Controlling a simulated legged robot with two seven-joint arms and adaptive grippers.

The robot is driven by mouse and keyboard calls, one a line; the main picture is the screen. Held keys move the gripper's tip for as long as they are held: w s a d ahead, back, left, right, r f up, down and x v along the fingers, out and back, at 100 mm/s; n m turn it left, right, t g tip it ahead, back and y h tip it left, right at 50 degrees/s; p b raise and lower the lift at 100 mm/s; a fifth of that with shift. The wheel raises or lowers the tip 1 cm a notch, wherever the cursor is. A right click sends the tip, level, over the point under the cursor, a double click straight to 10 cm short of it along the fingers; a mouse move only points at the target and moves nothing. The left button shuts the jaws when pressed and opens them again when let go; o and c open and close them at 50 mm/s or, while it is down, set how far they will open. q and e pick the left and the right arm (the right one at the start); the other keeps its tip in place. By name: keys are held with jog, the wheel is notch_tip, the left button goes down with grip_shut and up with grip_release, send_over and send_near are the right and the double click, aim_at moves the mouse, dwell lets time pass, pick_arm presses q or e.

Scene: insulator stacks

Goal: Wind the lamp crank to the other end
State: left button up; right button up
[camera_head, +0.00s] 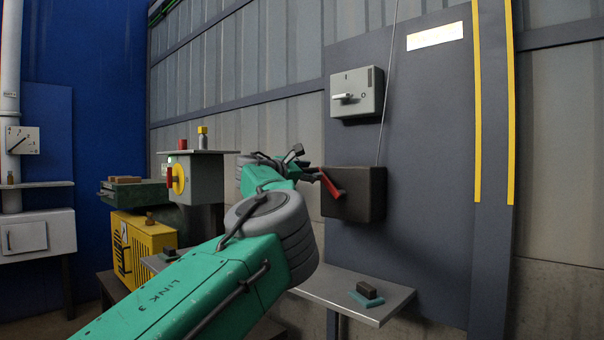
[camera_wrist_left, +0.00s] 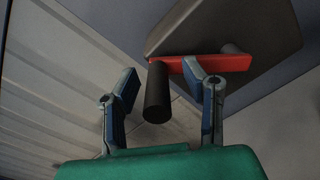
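The lamp crank is a red arm (camera_head: 331,185) on the front of a dark box (camera_head: 362,198) mounted on the grey panel. In the left wrist view the red arm (camera_wrist_left: 176,66) runs across the box (camera_wrist_left: 250,28), with a black cylindrical handle (camera_wrist_left: 157,92) at its left end. My left gripper (camera_head: 308,170) is just left of the crank in the head view. In the left wrist view my left gripper (camera_wrist_left: 163,95) is open, with the handle between its fingers and visible gaps on both sides. The right finger overlaps the red arm; contact is unclear. My right gripper is not in view.
A grey switch box (camera_head: 357,93) sits above the crank box, and a thin cord (camera_head: 388,80) rises from the crank box. A metal shelf (camera_head: 350,296) with small blocks lies below.

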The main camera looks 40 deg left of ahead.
pick_arm(q)
jog(key=s, duration=1.1)
jog(key=shift+s+a, duration=0.25)
jog(key=shift+a, duration=0.1)
